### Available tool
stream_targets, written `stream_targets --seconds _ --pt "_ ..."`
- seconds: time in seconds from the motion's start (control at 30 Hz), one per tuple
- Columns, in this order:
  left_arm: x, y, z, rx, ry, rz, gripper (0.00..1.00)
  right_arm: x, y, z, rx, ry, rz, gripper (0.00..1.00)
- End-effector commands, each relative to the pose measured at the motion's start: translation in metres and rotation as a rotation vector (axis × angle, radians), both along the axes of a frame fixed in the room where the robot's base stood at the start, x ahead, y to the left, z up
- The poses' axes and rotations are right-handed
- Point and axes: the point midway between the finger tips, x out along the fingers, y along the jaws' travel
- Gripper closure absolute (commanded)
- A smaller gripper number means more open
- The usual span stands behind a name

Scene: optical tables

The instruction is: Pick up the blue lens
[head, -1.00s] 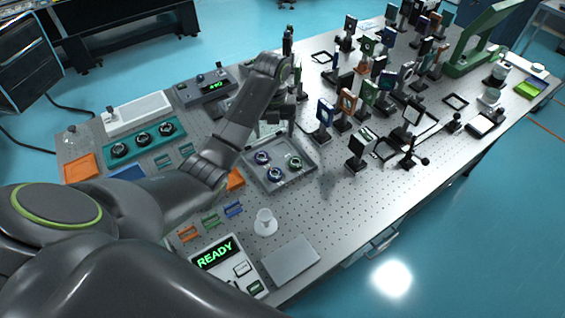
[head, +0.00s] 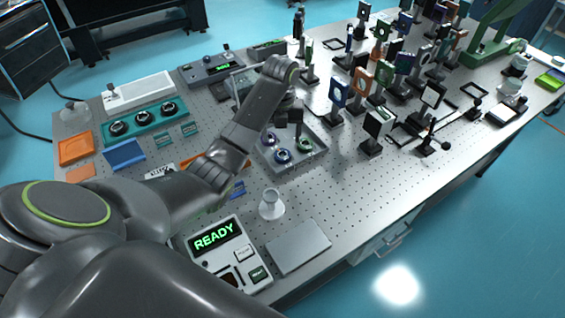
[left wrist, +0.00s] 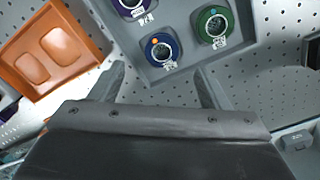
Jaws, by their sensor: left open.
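The blue lens (head: 283,156) lies in a grey tray (head: 318,151), at the near side of a group of three ringed lenses. A purple lens (head: 268,139) and a green lens (head: 304,145) lie beside it. In the left wrist view the blue lens (left wrist: 161,48) is just beyond and between my fingertips, with a white label by it. My left gripper (head: 284,126) is open and empty over the tray, pointing down. Its two fingers also show in the left wrist view (left wrist: 159,74), apart from the lens. My right gripper is not in view.
An orange tray (left wrist: 87,52) is beside the lens tray. Several upright optic mounts (head: 372,132) crowd the right of the perforated table. A clear glass piece (head: 271,204), a flat grey plate (head: 299,248) and a READY panel (head: 214,236) stand in front.

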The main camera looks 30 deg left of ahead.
Motion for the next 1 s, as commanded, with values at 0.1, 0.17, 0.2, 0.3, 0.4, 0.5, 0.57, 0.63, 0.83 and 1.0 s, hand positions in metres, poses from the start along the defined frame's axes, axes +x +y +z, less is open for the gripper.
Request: stream_targets --seconds 0.1,0.17,0.2,0.3,0.4,0.5,0.57,0.63,0.83,1.0 --pt "0.000 0.000 -0.016 0.000 0.000 0.000 0.30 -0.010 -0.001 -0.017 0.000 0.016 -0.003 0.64" --pt "0.000 0.000 -0.019 0.000 0.000 0.000 0.30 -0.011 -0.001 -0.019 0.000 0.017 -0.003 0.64" --pt "0.000 0.000 -0.019 0.000 0.000 0.000 0.30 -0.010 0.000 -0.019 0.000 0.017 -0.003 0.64" --pt "0.000 -0.001 -0.024 0.000 0.001 0.000 0.30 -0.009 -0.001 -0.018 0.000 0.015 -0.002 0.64" --pt "0.001 -0.002 -0.037 -0.002 0.004 0.000 0.30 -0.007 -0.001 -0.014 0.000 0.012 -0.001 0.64" --pt "0.002 -0.003 -0.053 -0.001 0.005 0.000 0.30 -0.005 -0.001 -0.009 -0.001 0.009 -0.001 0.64" --pt "0.002 -0.002 -0.060 -0.001 0.003 0.000 0.30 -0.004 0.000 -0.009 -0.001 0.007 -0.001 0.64" --pt "0.002 -0.002 -0.067 0.000 0.003 0.000 0.30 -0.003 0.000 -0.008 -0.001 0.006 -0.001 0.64" --pt "0.002 -0.002 -0.070 0.000 -0.001 0.000 0.30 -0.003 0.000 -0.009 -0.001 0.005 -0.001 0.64" --pt "0.002 -0.002 -0.070 0.000 0.000 0.000 0.43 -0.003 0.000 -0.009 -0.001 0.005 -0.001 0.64"
